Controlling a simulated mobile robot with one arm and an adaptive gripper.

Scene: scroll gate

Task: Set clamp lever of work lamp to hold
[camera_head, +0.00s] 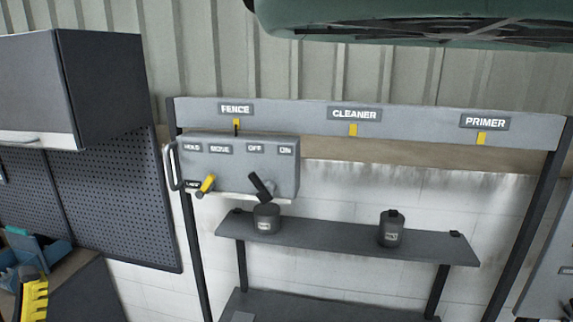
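The work lamp appears to be the grey box (240,172) hung on the rail under the FENCE label. Its face carries the labels HOLD (192,147), MOVE (220,149), OFF and ON. A short yellow lever (208,184) sits low on the left, under HOLD and MOVE, and tilts up to the right, toward the MOVE side. A black lever (260,186) on the right tilts up to the left, toward OFF. A small dark label (193,184), too small to read surely, is beside the yellow lever. My gripper is not in view.
A grey handle (170,166) projects from the box's left side. The rail (420,128) also bears CLEANER and PRIMER labels with yellow hooks. Dark containers (391,230) stand on the shelf (330,243) below. A cabinet (100,85) juts out at left. A green object (420,35) hangs overhead.

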